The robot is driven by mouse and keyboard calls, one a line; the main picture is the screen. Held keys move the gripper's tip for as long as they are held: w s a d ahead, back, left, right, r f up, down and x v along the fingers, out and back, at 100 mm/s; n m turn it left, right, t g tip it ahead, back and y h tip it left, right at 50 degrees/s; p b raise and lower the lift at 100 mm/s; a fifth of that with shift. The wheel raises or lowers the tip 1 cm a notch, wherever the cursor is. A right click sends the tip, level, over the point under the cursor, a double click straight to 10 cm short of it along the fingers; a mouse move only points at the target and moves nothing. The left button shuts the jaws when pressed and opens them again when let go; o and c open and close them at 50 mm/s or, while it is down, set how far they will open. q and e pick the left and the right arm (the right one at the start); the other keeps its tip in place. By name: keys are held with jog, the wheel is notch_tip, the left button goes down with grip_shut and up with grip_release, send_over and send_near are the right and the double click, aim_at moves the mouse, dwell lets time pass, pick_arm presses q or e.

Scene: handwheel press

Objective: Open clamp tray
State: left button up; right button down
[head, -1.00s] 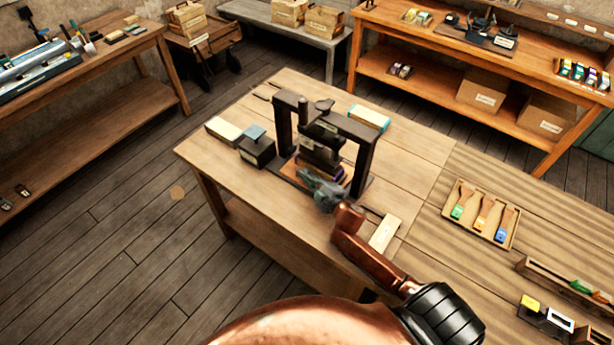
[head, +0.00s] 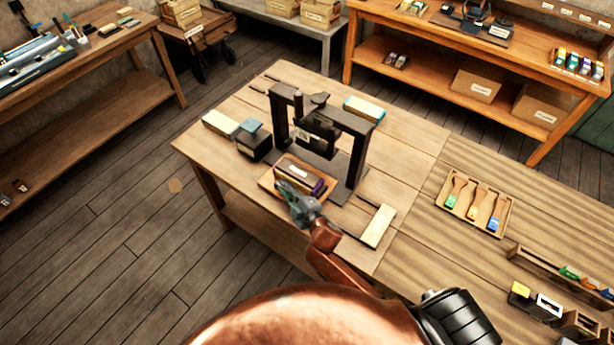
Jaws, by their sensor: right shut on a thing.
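The clamp tray (head: 268,184) is a shallow wooden tray on the workbench, on the near side of the black handwheel press (head: 359,140). It holds a dark, flat-topped stack (head: 302,172) with purple and gold along its side. My right gripper (head: 285,192) is shut on the tray's near edge; its fingers hide the exact contact. The tray sits out in front of the press frame, and the space under the press plate (head: 318,138) is open to view. My left gripper is not in view.
A dark box with a blue-grey top (head: 253,140) stands left of the press. A pale block (head: 379,226) lies right of my gripper. A tray of brushes (head: 476,203) lies farther right. The near left bench corner is clear.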

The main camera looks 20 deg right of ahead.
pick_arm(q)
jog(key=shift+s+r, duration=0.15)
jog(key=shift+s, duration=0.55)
pick_arm(e)
jog(key=shift+s+a+f, duration=0.1)
jog(key=shift+s+a, duration=0.35)
jog(key=shift+a, duration=0.3)
jog(key=shift+s+a+r, duration=0.1)
jog(key=shift+s+a, duration=0.4)
jog(key=shift+a, duration=0.25)
jog(key=shift+s+a+f, duration=0.1)
jog(key=shift+s+a, duration=0.35)
jog(key=shift+a, duration=0.3)
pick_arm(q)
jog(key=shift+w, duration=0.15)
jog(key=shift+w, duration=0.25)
pick_arm(e)
jog(key=c, duration=2.3)
grip_release()
jog(key=shift+d, duration=0.1)
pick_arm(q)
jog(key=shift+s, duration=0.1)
pick_arm(e)
jog(key=shift+s, duration=0.1)
jog(key=shift+s, duration=0.3)
jog(key=v, duration=1.1)
jog(key=shift+d, duration=0.1)
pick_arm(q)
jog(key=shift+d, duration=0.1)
